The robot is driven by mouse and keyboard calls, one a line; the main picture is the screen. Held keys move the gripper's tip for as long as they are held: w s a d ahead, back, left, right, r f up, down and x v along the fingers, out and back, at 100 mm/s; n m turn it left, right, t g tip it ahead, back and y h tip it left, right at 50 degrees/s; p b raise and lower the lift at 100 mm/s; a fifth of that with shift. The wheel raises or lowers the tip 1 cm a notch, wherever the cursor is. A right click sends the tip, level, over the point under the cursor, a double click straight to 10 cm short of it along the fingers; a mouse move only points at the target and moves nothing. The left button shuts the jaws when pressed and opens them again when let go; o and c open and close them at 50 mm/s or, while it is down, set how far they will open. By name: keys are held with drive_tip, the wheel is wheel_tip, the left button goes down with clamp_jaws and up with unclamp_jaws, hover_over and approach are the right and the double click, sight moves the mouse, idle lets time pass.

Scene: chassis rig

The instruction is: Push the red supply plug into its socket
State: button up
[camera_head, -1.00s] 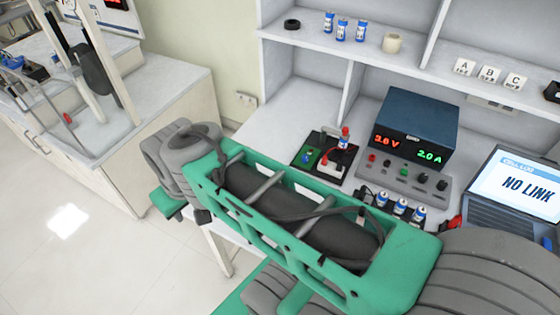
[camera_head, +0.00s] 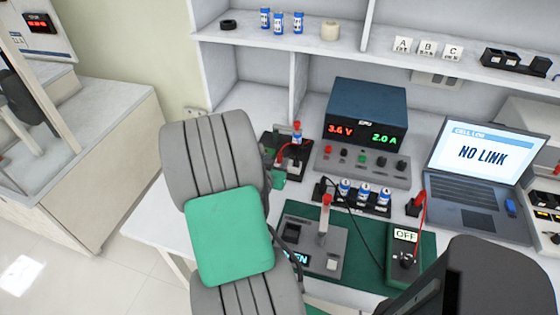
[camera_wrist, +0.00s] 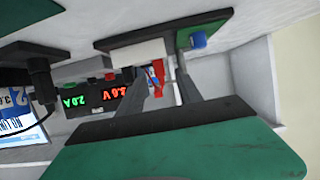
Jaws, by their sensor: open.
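A small black board (camera_head: 270,140) stands at the back left of the bench, and it also shows upside down in the wrist view (camera_wrist: 110,40). A white block (camera_head: 293,149), small red parts (camera_head: 282,154) and an upright blue, white and red piece (camera_head: 297,132) are on it. I cannot tell for sure which red part is the supply plug, and its socket is not clear. In the wrist view my gripper (camera_wrist: 165,78) is open, with a red part (camera_wrist: 158,71) visible between its fingers. I cannot tell whether they touch.
A power supply (camera_head: 366,115) reading 3.6 V and 2.0 A stands right of the board. Several cells (camera_head: 364,193) stand in a rack before it. A grey fixture with a red-topped lever (camera_head: 325,215), an OFF box (camera_head: 404,240) and a NO LINK laptop (camera_head: 484,155) crowd the front and right.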

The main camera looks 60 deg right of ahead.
sight(279, 157)
drive_tip(key=x, duration=0.5)
drive_tip(key=shift+p, duration=0.3)
drive_tip(key=shift+c, duration=0.5)
drive_tip(key=shift+a, duration=0.1)
clamp_jaws()
